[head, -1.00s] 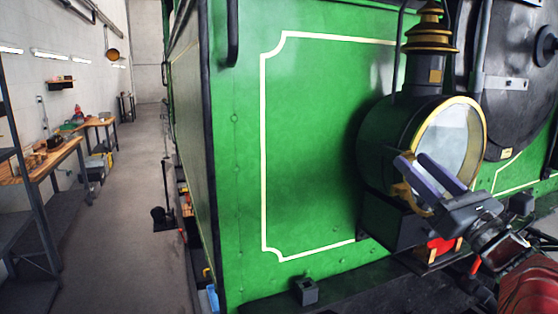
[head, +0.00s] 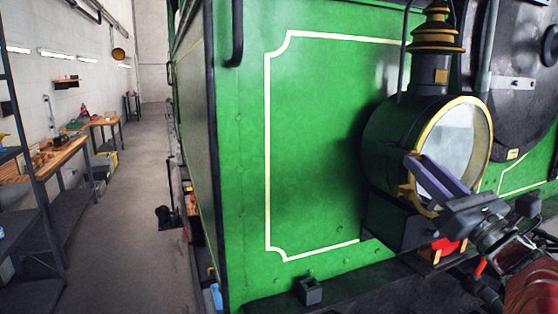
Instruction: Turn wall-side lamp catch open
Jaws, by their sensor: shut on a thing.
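A large round lamp (head: 383,139) with a black body, a brass-rimmed glass front and a stepped brass chimney is fixed to the green front of the tram. A small brass catch (head: 404,191) shows at the lower left of the lamp's rim. My gripper (head: 414,163) reaches in from the lower right, across the lower part of the glass. Its purple-grey fingers lie close together, with their tips at the rim beside the catch. It is shut on the catch, though the fingers partly hide the contact.
A red block (head: 447,246) shows below the lamp, near my wrist. A dark running board (head: 350,280) with a small grey bracket (head: 309,291) runs along the bottom. A clear aisle (head: 130,200) lies at left, beside workbenches (head: 50,160) and shelving.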

